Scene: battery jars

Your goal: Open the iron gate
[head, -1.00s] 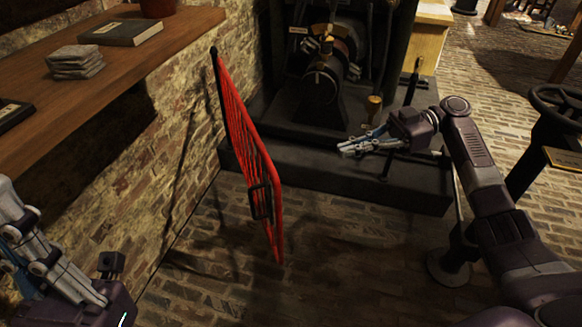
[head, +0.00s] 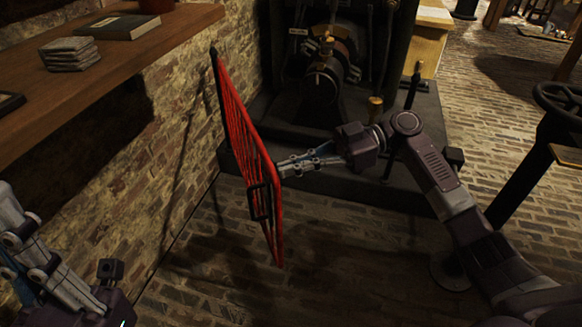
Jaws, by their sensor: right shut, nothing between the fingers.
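The red iron gate (head: 250,150) stands upright near the brick wall, swung out from a dark post at its far left end. A black latch handle (head: 260,202) sits on its near part. My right gripper (head: 282,170) is shut and empty, its fingertips at the right side of the gate's frame, a little above the handle. I cannot tell whether they touch the gate. My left gripper (head: 25,255) is at the lower left corner, partly cut off by the frame edge, away from the gate; its fingertips do not show clearly.
A dark machine (head: 325,75) stands on a black plinth (head: 340,185) behind the gate. A wooden shelf (head: 110,62) with books runs along the wall at left. A black handwheel (head: 560,100) stands at right. Brick floor (head: 340,265) is clear in front.

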